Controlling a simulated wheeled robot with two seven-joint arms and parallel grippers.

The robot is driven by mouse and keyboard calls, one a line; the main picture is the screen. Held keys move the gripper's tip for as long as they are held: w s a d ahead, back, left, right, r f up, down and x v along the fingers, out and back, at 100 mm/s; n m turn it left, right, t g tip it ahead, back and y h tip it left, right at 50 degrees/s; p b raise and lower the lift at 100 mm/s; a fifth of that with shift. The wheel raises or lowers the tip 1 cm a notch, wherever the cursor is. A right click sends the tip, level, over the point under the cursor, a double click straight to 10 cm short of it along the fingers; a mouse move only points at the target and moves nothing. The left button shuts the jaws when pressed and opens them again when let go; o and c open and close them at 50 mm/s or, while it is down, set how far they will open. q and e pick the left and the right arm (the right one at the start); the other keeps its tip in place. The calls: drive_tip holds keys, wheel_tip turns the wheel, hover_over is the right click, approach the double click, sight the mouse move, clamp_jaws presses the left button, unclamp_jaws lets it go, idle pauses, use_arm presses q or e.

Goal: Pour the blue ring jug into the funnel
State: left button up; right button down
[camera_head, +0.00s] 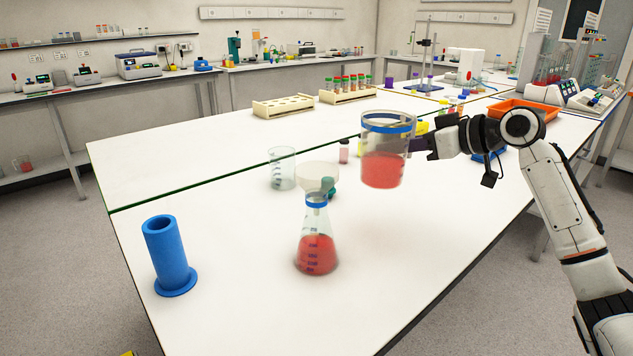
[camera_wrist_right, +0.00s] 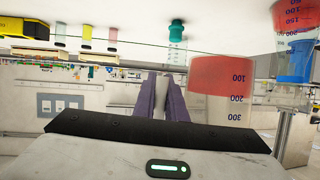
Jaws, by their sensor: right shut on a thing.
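The blue ring jug (camera_head: 384,168) is clear, with a blue band near its rim and red liquid in its lower part. It is held upright above the table, right of the funnel. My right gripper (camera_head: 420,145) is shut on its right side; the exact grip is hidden. In the right wrist view the picture is inverted, and the jug (camera_wrist_right: 222,80) is beside my fingers (camera_wrist_right: 160,97). The pale funnel (camera_head: 318,176) sits in the neck of a conical flask (camera_head: 317,252) with red liquid and a blue neck ring. My left gripper is not in view.
An empty clear beaker (camera_head: 281,170) stands behind the flask, left of the funnel. A blue cylinder stand (camera_head: 167,255) is at the front left. Wooden racks (camera_head: 283,107) and an orange tray (camera_head: 523,110) are farther back.

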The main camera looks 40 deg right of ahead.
drive_tip(key=shift+f, duration=0.1)
drive_tip(key=d+r+p, duration=0.1)
drive_tip(key=d, duration=0.1)
drive_tip(key=d+r+p, duration=0.2)
drive_tip(key=shift+w, duration=0.1)
idle(0.3)
idle(4.2)
